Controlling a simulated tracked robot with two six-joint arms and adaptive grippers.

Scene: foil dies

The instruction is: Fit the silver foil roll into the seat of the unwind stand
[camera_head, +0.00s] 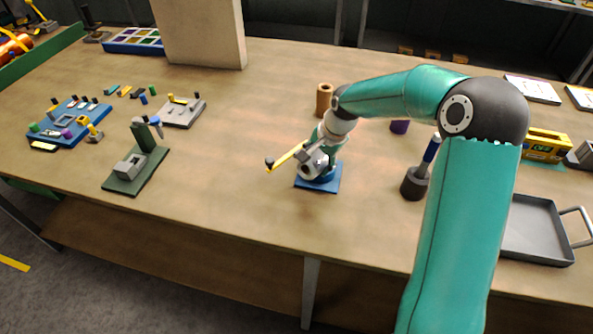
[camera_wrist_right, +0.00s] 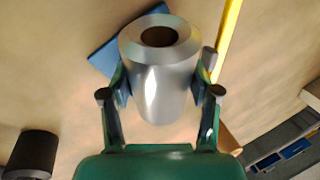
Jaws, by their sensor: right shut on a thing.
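The silver foil roll (camera_wrist_right: 160,85) is a shiny cylinder with a brown hollow core. It stands between the two fingers of my right gripper (camera_wrist_right: 160,95), which is shut on it. In the head view the roll (camera_head: 314,163) shows partly, under my right gripper (camera_head: 320,158). The blue base of the unwind stand (camera_head: 332,180) is directly below, and it also shows behind the roll in the right wrist view (camera_wrist_right: 103,58). A yellow arm (camera_head: 287,157) sticks out to the left with a dark knob. The seat is hidden, so I cannot tell whether the roll touches it. My left gripper is not in view.
A dark cup (camera_head: 413,186) with a blue-handled tool stands to the right. A green fixture (camera_head: 131,180) stands left, with clear table between.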

